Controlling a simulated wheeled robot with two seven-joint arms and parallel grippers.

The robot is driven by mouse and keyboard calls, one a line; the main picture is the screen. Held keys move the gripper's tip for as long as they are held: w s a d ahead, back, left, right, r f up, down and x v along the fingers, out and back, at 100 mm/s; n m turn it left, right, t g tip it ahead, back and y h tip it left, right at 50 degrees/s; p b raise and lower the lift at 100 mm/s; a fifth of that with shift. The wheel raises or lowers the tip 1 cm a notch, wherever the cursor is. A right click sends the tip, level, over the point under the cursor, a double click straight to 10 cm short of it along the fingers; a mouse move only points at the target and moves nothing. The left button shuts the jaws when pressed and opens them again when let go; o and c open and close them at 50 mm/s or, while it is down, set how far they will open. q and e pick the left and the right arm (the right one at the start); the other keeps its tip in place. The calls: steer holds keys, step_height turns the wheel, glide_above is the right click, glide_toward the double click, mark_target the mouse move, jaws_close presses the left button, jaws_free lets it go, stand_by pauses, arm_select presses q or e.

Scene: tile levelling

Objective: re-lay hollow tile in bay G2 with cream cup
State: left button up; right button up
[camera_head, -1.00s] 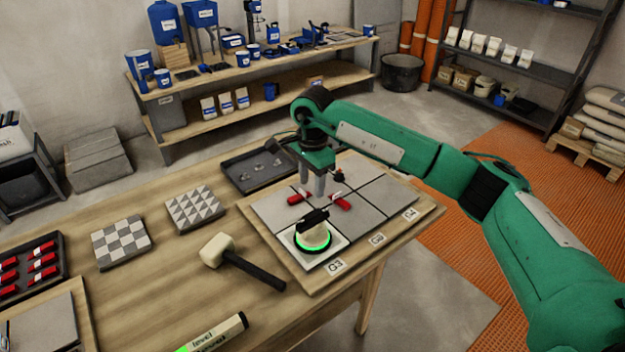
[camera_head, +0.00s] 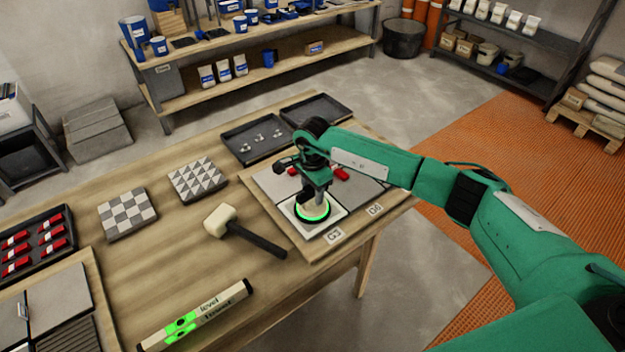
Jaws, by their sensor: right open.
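The cream cup (camera_head: 312,208) has a lit green ring at its base and stands on a pale tile (camera_head: 301,228) at the front corner of the tile board (camera_head: 262,205). The label in front of this tile (camera_head: 334,236) looks like G3; the other visible label (camera_head: 375,209) is hard to read. My right gripper (camera_head: 317,196) is open and points down at the top of the cup, hiding its handle. I cannot tell whether the fingers touch it. My left gripper is not in view.
Red wedges (camera_head: 340,174) lie on the board behind the gripper. A mallet (camera_head: 240,232) lies left of the board, and a spirit level with green lights (camera_head: 195,318) lies nearer. Patterned tile samples (camera_head: 128,214) and dark trays (camera_head: 255,140) sit further left and back.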

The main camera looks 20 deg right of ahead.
steer(key=shift+f, duration=0.1)
jaws_close()
stand_by(0.4)
